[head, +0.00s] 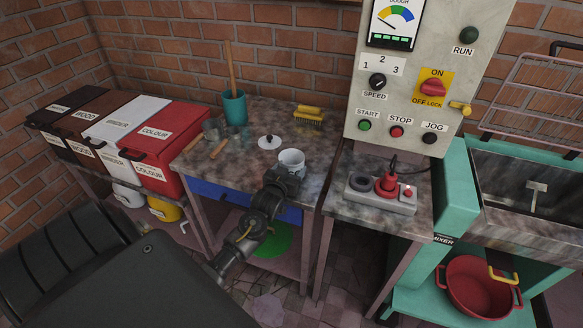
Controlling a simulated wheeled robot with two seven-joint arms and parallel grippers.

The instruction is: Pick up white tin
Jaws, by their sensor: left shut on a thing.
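The white tin (292,157), a round white open-topped pot, is at the front right of the small speckled worktable. My left gripper (287,172) reaches up to it from the front and is shut on it. The gripper hides the tin's lower front, so I cannot tell whether its base touches the tabletop. A white lid with a dark knob (269,142) lies on the table just behind and left of the tin. My right gripper is out of view.
Lidded bins, including a red one (165,145), are to the left. A switch box (380,195) and control panel (405,125) are to the right.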

